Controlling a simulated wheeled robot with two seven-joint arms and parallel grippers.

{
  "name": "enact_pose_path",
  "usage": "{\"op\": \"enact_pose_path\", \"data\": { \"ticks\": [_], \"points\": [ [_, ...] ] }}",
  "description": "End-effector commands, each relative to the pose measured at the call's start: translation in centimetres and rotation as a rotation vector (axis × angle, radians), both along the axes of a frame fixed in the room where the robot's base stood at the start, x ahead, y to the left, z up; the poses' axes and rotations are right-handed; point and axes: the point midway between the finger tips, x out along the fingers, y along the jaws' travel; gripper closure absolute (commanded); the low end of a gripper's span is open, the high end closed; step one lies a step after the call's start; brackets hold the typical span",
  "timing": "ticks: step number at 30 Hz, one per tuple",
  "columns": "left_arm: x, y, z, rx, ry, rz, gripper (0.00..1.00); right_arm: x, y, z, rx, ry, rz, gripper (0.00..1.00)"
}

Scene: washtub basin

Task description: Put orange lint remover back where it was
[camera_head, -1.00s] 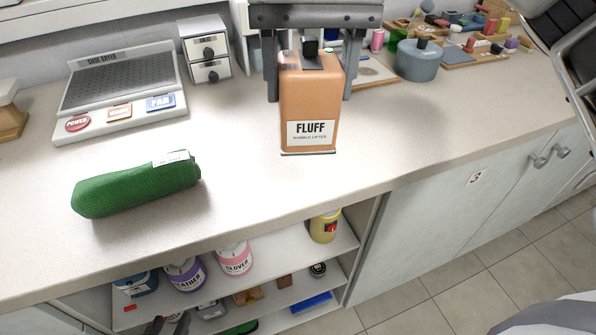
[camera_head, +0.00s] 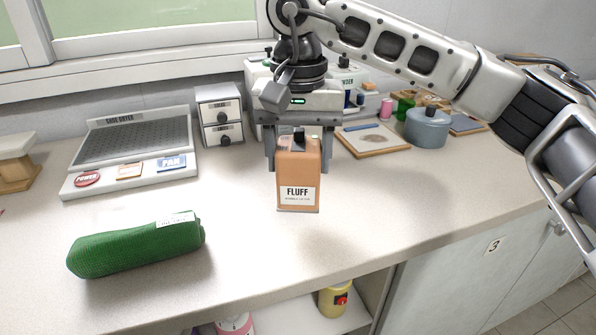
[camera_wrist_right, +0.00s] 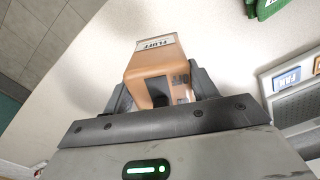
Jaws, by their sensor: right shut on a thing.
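The orange lint remover (camera_head: 298,171) is a box with a white FLUFF label and a black top piece. My right gripper (camera_head: 298,160) is shut on it, with one finger on each side near its top. It is upright and appears to hang above the counter, though the gap under it is hard to judge. In the right wrist view the lint remover (camera_wrist_right: 155,65) sits between the fingers of the right gripper (camera_wrist_right: 163,88). My left gripper is not in view.
A green rolled cloth (camera_head: 135,246) lies at the front left of the counter (camera_head: 240,265). A shoe dryer (camera_head: 130,155) and a small drawer unit (camera_head: 220,114) stand behind. A wooden board (camera_head: 373,140) and a grey-blue pot (camera_head: 428,128) are at the right. The middle counter is clear.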

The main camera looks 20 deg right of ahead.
Motion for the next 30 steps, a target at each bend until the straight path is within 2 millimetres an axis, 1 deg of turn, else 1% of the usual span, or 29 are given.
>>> {"op": "enact_pose_path", "data": {
  "ticks": [5,6,9,12,19,23,24,26,30],
  "points": [
    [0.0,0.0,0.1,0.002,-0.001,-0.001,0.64,0.7,-0.1,-0.9,0.000,0.002,-0.001,0.65],
    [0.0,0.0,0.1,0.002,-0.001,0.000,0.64,1.0,-0.2,-1.3,-0.001,0.003,-0.001,0.65],
    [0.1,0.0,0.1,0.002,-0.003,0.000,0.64,1.0,-0.2,-3.0,-0.001,0.004,0.001,0.65],
    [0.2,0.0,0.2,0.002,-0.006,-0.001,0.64,1.0,-0.2,-4.1,-0.001,0.000,0.000,0.65],
    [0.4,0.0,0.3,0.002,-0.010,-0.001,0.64,1.0,-0.2,-4.2,0.001,-0.001,0.000,0.65],
    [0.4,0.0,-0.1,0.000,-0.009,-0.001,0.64,1.0,-0.2,-4.6,0.000,-0.001,0.000,0.65],
    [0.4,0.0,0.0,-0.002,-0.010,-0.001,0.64,1.0,-0.2,-4.6,0.000,0.000,0.000,0.36],
    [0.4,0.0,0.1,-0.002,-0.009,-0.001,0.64,1.0,-0.2,-4.6,0.000,0.000,0.000,0.20],
    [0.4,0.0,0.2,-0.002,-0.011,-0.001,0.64,1.0,-0.2,-4.6,0.000,0.000,0.000,0.20]
  ]
}}
